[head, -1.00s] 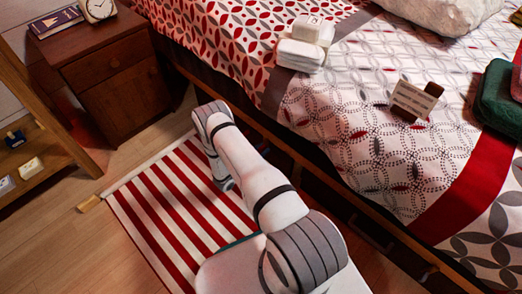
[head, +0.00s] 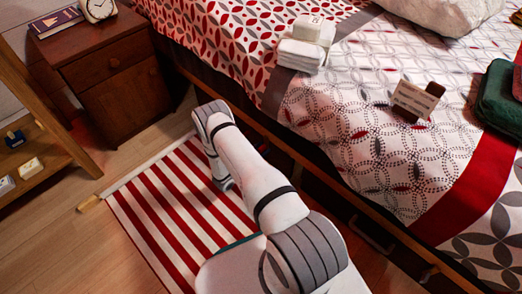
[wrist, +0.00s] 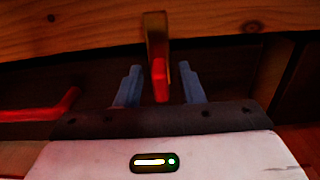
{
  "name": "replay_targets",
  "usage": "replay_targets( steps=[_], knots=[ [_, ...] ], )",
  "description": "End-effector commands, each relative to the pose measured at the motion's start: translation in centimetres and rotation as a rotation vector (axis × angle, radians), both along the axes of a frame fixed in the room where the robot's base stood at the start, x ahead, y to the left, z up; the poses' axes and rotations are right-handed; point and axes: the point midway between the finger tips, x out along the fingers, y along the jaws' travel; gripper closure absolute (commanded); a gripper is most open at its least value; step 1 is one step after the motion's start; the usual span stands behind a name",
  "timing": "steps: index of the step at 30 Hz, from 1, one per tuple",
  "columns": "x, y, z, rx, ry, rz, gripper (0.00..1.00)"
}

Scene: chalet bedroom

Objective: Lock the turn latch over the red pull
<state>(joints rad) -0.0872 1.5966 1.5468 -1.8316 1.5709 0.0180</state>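In the wrist view, a narrow brass piece (wrist: 156,35) is on the wooden rail, with a red tab (wrist: 160,80) hanging straight down below it. They look like the turn latch. A red bar-shaped pull (wrist: 40,110) is at the left on the dark front below the rail. My gripper (wrist: 159,84) is open, with one blue-grey finger on each side of the red tab. A small gap shows on both sides, so neither finger clearly touches it. In the head view my arm reaches down beside the bed, and the gripper and latch are hidden.
The wooden bed rail (wrist: 75,38) crosses the top of the wrist view. In the head view the bed (head: 340,120) is at the right, the nightstand (head: 115,75) at the upper left. A red-striped rug (head: 165,215) lies on the floor beside the bed.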

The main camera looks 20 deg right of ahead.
Motion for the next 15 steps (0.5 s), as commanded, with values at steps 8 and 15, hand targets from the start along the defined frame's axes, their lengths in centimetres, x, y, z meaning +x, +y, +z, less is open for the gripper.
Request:
replay_targets(
  steps=[8,15],
  knots=[
    [-0.2,0.6,0.1,-0.001,0.002,0.003,0.65],
    [-1.5,4.4,0.2,0.000,0.001,0.004,0.65]
  ],
)
